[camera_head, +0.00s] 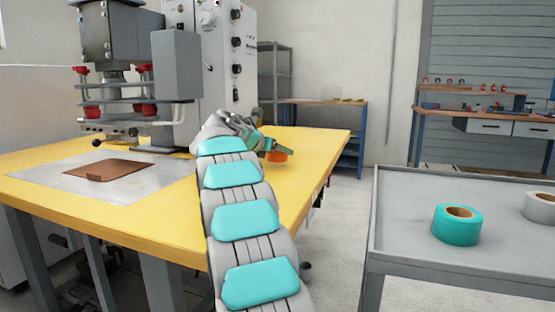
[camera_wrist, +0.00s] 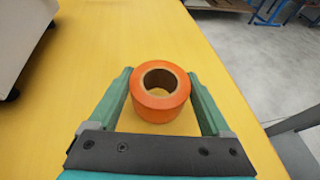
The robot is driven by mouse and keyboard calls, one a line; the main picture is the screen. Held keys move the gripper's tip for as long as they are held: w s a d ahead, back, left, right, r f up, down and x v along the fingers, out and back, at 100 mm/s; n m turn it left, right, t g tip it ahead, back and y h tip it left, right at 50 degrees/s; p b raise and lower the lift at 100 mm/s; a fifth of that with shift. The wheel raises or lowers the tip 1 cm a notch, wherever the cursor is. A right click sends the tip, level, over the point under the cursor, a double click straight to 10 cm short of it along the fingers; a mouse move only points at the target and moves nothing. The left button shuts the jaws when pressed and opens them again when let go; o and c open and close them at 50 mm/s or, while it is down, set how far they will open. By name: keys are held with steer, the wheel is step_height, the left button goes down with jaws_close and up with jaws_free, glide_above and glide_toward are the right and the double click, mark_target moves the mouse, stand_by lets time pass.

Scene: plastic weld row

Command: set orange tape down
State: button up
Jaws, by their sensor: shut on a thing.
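The orange tape (camera_wrist: 160,106) is a roll with a brown core, held upright on its flat side between the two green fingers of my gripper (camera_wrist: 160,90) in the wrist view. In the head view only a bit of the orange tape (camera_head: 277,156) shows at the fingertips, over the right part of the yellow table (camera_head: 316,145). My arm hides part of the gripper (camera_head: 262,150) there. I cannot tell whether the roll touches the table top.
A grey table (camera_head: 400,215) at right carries a teal tape roll (camera_head: 457,225) and a grey tape roll (camera_head: 540,207). The welding machine (camera_head: 177,65) stands at the yellow table's back left, with a brown sheet (camera_head: 105,167) before it. The yellow surface around the roll is clear.

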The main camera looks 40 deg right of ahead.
steer(key=shift+f, duration=1)
steer(key=shift+f, duration=0.1)
steer(key=o, duration=1.2)
steer(key=shift+o, duration=0.2)
steer(key=shift+a+r, duration=0.15)
steer(key=shift+r, duration=0.05)
steer(key=p+v, duration=0.1)
steer(key=v, duration=1)
steer(key=shift+s+a+p, duration=0.15)
steer(key=shift+a+p, duration=0.15)
